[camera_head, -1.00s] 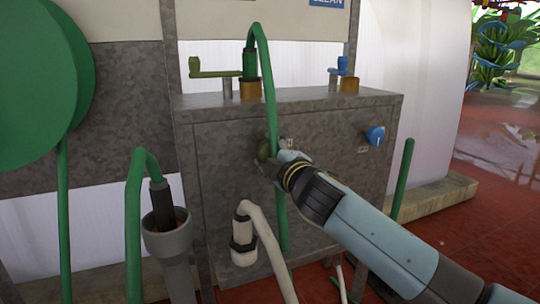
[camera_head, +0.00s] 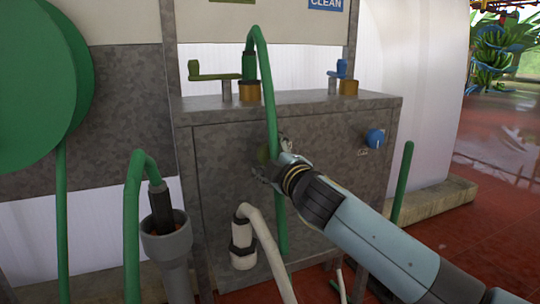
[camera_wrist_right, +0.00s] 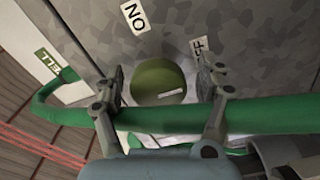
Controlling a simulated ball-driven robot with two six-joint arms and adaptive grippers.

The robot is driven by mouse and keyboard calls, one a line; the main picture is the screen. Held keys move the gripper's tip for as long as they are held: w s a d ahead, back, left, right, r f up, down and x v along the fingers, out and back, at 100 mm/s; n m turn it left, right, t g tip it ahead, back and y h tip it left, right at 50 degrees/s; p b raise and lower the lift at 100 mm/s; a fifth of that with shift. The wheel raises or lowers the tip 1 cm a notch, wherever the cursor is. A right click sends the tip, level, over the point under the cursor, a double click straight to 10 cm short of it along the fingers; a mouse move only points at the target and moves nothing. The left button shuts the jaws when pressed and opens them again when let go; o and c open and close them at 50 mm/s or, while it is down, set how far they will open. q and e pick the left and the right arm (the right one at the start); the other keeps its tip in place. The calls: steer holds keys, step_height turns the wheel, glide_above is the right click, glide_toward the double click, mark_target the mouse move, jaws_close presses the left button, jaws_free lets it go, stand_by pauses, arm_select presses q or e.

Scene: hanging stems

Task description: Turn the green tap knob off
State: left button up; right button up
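The green tap knob (camera_head: 264,154) is on the front of the grey metal cabinet, partly hidden by the green hose and my right gripper. In the right wrist view the round knob (camera_wrist_right: 158,80) shows between my fingers, with a short white mark near its lower edge. An ON label (camera_wrist_right: 135,16) is above it, and a partly hidden OFF label (camera_wrist_right: 199,50) is to its right. My right gripper (camera_head: 273,157) is open, its fingers spread on either side of the knob (camera_wrist_right: 160,88) with gaps visible. My left gripper is not in view.
The green hose (camera_head: 270,95) hangs down across the knob; in the wrist view it runs across between the fingers. A blue knob (camera_head: 375,138) is to the right on the cabinet (camera_head: 330,185). A white hose nozzle (camera_head: 243,245) hangs below. A grey holder (camera_head: 167,245) stands at lower left.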

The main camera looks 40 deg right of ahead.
steer(key=shift+s, duration=0.1)
steer(key=v, duration=1.1)
steer(key=shift+s, duration=0.4)
